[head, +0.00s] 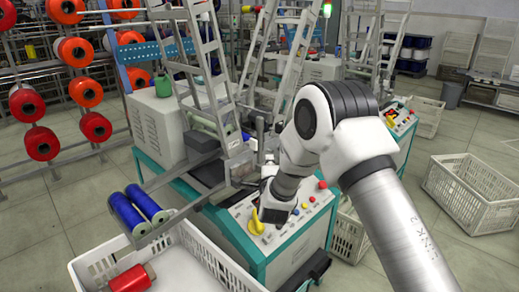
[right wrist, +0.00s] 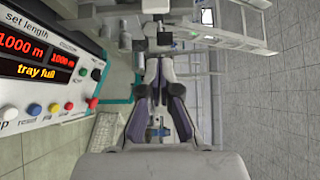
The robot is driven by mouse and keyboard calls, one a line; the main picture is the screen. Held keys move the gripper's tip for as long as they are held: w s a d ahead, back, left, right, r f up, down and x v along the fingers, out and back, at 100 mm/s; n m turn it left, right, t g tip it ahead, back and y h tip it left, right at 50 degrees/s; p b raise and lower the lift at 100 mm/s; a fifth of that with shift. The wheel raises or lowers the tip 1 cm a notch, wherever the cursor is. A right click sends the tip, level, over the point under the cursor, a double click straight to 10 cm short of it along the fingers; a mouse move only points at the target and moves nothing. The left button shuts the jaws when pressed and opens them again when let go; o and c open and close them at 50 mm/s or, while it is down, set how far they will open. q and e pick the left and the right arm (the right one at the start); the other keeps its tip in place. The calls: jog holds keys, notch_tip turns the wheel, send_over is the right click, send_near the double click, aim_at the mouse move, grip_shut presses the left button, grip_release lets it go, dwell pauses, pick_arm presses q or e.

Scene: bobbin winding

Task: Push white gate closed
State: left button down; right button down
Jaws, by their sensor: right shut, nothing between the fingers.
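A pale, ladder-like white gate (head: 214,92) stands tilted on the near winding machine in the head view. Pale rails and rungs, which look like part of a gate (right wrist: 225,38), show beyond my fingers in the right wrist view. My right gripper (right wrist: 160,66) is shut and empty, with its fingertips together. My left gripper is not in view.
The control panel (right wrist: 40,75) has coloured buttons and a display reading "tray full". Two blue bobbins (head: 138,209) lie on a rail near a white crate (head: 95,262) holding a red bobbin (head: 131,279). Another crate (head: 470,192) stands on the floor at right.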

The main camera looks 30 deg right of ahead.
aim_at(254, 144)
jog(key=w, duration=0.8)
jog(key=shift+w+d, duration=0.2)
jog(key=shift+d, duration=0.25)
jog(key=shift+w+a+f+b, duration=0.1)
jog(key=shift+w+a+b, duration=0.2)
jog(key=shift+w, duration=0.3)
jog(key=shift+w+a+f+b, duration=0.15)
jog(key=shift+w+b, duration=0.15)
jog(key=shift+w, duration=0.3)
jog(key=shift+r, duration=0.4)
jog(key=shift+f, duration=0.1)
